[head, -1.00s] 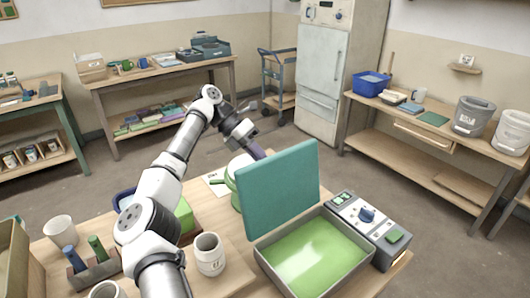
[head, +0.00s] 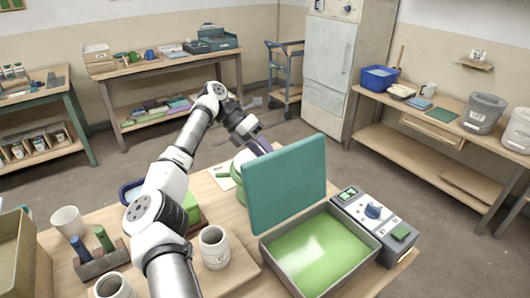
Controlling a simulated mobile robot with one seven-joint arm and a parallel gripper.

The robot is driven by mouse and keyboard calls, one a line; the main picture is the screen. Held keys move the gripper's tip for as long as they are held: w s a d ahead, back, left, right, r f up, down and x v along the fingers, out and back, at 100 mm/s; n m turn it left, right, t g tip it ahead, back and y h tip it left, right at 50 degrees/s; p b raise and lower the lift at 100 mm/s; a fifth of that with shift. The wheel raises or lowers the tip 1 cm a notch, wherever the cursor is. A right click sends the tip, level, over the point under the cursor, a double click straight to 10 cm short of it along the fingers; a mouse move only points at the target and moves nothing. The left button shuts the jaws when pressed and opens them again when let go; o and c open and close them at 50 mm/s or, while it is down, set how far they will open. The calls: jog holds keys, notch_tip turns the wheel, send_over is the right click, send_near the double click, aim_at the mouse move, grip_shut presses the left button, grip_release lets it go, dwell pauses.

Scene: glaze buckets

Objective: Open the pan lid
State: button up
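The pan (head: 379,242) is a grey rectangular tray with green glaze in it, at the front right of the table. Its teal lid (head: 286,187) stands nearly upright along the pan's back left side, so the pan is open. My arm reaches over the table, and its end, my gripper (head: 262,143), is behind the lid's upper left part. The fingers are mostly hidden by the lid and are small here. I cannot tell whether they are open or touch the lid.
A control box (head: 373,222) with a blue knob adjoins the pan on the right. A white mug (head: 214,247), a holder with blue and green tools (head: 101,257) and a white cup (head: 68,222) stand at left. A green-handled pot (head: 240,172) is partly hidden behind the lid.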

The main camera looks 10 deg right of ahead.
jog(key=shift+f, duration=0.1)
dwell(0.3)
jog(key=v, duration=0.7)
jog(key=shift+a+r, duration=0.2)
jog(key=shift+r, duration=0.05)
jog(key=shift+w, duration=0.15)
